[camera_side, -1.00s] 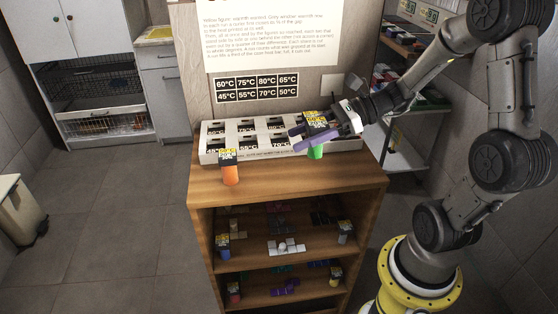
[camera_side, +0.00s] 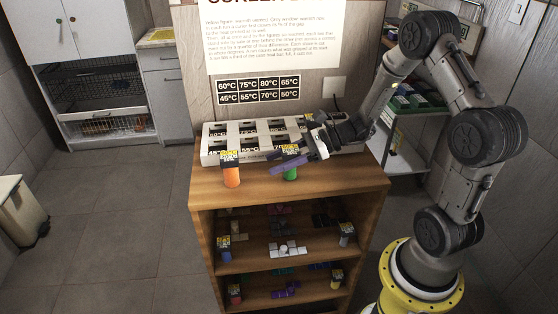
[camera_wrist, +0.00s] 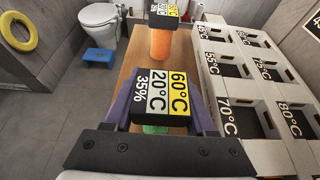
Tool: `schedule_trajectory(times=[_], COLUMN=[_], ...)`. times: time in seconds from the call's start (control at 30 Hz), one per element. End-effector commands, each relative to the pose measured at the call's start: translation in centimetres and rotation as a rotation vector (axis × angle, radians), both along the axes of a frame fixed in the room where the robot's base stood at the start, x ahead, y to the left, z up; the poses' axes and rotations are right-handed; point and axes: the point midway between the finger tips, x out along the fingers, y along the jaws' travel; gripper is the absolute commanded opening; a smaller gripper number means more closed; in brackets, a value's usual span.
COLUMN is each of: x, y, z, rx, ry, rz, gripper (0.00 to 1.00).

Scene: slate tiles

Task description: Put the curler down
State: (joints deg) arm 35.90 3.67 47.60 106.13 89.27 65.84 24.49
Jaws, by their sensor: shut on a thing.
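The green curler (camera_side: 290,173) has a black cap with white and yellow labels; in the wrist view the cap (camera_wrist: 158,95) reads 35%, 20°C and 60°C. My gripper (camera_side: 289,164), with purple fingers, is shut on it, one finger on each side in the wrist view (camera_wrist: 160,113). The curler is upright over the front part of the wooden cabinet top (camera_side: 330,178). Its lower end is at or very near the wood; I cannot tell whether it touches. An orange curler (camera_side: 232,176) with a similar cap stands to its left.
A pale rack (camera_side: 207,158) with temperature-marked compartments stands behind, along the wall panel. The orange curler also shows ahead in the wrist view (camera_wrist: 161,44). Bare wood lies between the two curlers. Shelves below hold several small items.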

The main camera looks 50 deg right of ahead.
Motion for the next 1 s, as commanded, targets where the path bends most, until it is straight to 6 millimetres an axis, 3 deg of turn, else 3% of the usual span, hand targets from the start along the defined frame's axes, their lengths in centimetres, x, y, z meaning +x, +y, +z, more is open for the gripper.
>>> schedule_trajectory(times=[0.3, 0.33, 0.47, 0.83, 1.0], x=[0.0, 0.0, 0.0, 0.0, -1.4], y=[0.0, 0.0, 0.0, 0.0, -1.5], z=[-0.3, -0.3, -0.2, 0.2, 1.0], rx=[0.001, 0.001, 0.000, -0.002, -0.001], ry=[0.000, 0.001, 0.000, -0.002, -0.002], rz=[0.000, 0.000, 0.000, 0.000, -0.005], gripper=[0.00, 0.61, 0.85, 0.86, 0.86])
